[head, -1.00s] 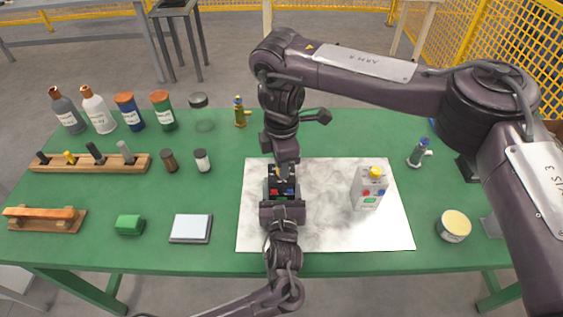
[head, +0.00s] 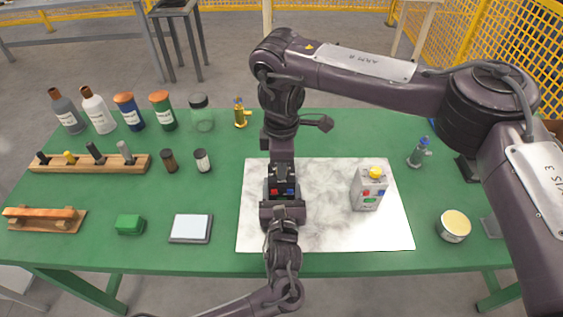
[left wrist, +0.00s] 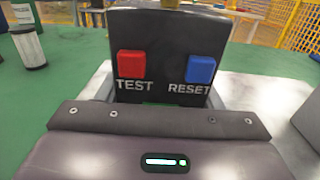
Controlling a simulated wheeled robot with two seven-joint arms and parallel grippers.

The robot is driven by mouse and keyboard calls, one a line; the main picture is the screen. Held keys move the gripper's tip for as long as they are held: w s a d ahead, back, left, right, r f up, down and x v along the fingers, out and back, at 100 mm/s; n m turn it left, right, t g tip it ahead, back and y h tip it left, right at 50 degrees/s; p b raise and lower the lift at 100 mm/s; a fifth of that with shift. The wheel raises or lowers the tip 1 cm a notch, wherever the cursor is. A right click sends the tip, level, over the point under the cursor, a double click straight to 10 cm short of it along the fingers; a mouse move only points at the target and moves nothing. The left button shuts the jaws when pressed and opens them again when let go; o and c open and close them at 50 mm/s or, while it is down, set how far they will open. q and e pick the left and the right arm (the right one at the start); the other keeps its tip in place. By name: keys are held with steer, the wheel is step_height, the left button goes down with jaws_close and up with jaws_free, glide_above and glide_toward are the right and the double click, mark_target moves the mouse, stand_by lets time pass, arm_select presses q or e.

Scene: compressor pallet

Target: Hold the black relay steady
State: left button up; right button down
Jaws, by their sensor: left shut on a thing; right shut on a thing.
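The black relay (head: 283,190) stands upright on the white marbled sheet (head: 330,232). Its front, with a red TEST button and a blue RESET button, fills the left wrist view (left wrist: 165,55). My left gripper (head: 282,206) is shut on the relay from the near side, low on its body. A small brass-yellow part (left wrist: 172,3) shows at the top edge in the left wrist view, probably a knob; the right fingers hide most of the top in the head view.
A grey relay (head: 368,190) with a yellow knob stands to the right on the sheet. A round tin (head: 454,226) and a small grey-blue fitting (head: 419,152) are farther right. Bottles, a wooden peg rack (head: 90,165), a green block (head: 130,225) and a flat pad (head: 191,228) fill the left.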

steer(key=c, duration=1.2)
jaws_free()
step_height(320, 180, up, 12)
arm_select(q)
steer(key=o, duration=1.3)
steer(key=shift+s, duration=0.1)
